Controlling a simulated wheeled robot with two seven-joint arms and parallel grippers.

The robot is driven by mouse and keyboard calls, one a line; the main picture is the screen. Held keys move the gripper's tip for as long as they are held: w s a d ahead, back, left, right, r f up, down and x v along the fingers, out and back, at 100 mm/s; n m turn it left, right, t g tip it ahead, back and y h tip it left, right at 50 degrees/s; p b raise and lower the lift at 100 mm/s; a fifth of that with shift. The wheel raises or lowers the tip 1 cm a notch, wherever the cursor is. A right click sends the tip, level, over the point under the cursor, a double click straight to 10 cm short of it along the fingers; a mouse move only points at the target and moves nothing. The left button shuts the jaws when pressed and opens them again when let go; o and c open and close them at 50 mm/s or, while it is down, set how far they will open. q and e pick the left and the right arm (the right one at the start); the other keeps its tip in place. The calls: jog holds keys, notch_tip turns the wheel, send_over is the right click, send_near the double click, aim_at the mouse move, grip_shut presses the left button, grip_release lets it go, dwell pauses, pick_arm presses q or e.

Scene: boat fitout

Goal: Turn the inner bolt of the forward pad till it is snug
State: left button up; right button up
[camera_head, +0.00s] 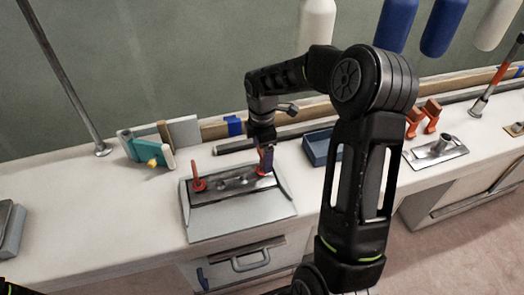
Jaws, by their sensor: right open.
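A metal pad (228,187) lies on a raised light grey block at the middle of the deck. A red upright piece (198,180) stands at its left end. The bolts are too small to make out, and I cannot tell which is the inner one. A second metal pad (436,152) with a short socket lies farther right. My left gripper is out of view.
A blue tray (322,148) is partly behind my right arm. Orange clamps (424,116) stand behind the second pad. A teal and white fixture (148,148) stands at left. A post (70,85) rises at back left, and a rail runs along the back.

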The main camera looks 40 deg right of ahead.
jog(key=shift+f, duration=0.1)
jog(key=shift+c, duration=0.6)
jog(key=c, duration=1.2)
jog(key=shift+c, duration=0.2)
